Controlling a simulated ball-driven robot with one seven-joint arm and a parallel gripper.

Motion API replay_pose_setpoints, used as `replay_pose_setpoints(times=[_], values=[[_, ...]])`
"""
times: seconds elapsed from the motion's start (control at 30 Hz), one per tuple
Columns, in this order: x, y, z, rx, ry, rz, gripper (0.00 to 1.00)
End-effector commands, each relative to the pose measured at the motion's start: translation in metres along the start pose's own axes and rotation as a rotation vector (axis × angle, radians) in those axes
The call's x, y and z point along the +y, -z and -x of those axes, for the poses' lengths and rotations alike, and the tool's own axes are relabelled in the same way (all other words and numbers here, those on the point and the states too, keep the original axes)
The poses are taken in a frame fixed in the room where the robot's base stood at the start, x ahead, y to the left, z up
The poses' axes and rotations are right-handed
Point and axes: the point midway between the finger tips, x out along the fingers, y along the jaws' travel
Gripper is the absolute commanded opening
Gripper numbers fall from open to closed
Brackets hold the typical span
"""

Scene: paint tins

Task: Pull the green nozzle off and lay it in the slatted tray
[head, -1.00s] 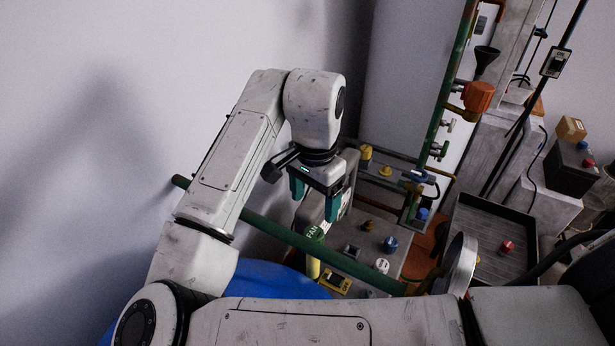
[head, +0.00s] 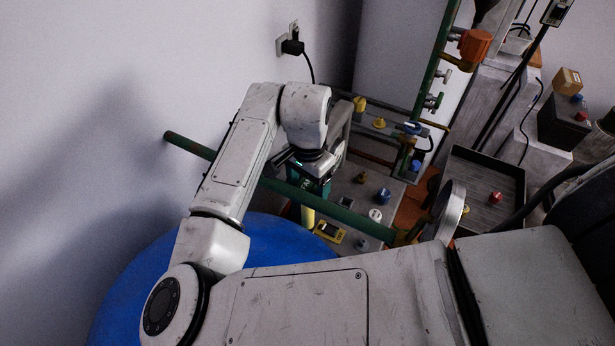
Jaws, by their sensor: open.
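My gripper (head: 309,183) is low at the centre, pointing down, with its teal fingers apart. It is right above a yellow upright stem (head: 307,215), close to the long green pipe. The green nozzle, seen earlier at the top of this stem, cannot be made out now; the gripper and pipe cover that spot. I cannot tell whether the fingers touch it. The dark slatted tray (head: 475,180) lies at the right, well away from the gripper. A red-topped piece (head: 495,197) and a small yellow piece (head: 466,209) are in it.
The green pipe (head: 350,218) slants across near the gripper. A grey panel with a blue knob (head: 383,195), a white cap (head: 375,214) and a yellow device (head: 329,231) lies just right. A round metal disc (head: 449,210) stands between panel and tray. A blue drum (head: 130,285) is below.

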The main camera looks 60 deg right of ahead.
Motion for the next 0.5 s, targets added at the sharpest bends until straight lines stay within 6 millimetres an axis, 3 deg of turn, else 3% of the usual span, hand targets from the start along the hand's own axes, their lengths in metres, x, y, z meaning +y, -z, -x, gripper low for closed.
replay_pose_setpoints(times=[0.13,0.5], values=[[-0.0001,-0.0001,0.0001,0.0,0.0,0.0,0.77],[-0.0002,-0.0001,0.0004,0.0,0.0,0.0,0.41]])
